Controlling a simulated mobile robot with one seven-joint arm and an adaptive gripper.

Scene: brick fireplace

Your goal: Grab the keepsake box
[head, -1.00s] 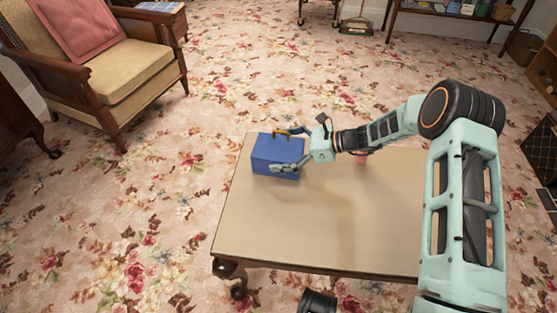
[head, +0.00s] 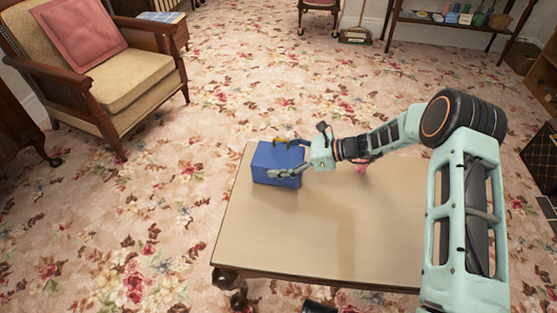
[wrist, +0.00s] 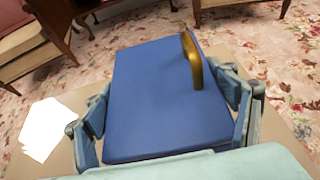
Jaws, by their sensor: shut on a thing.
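The keepsake box (head: 270,161) is a blue box with a brass-coloured handle on its top. It is at the far left corner of the beige-topped table (head: 310,225). My gripper (head: 283,160) reaches it from the right and is shut on it. In the wrist view the box (wrist: 160,90) lies between the two fingers of my gripper (wrist: 168,110), one along each side. The handle stands clear of the fingers. I cannot tell whether the box's underside touches the table.
A small pink thing (head: 361,167) is partly hidden behind my arm on the table. A white flat patch (wrist: 47,130) shows left of the box in the wrist view. An armchair (head: 110,75) stands at the left. The table's front is clear.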

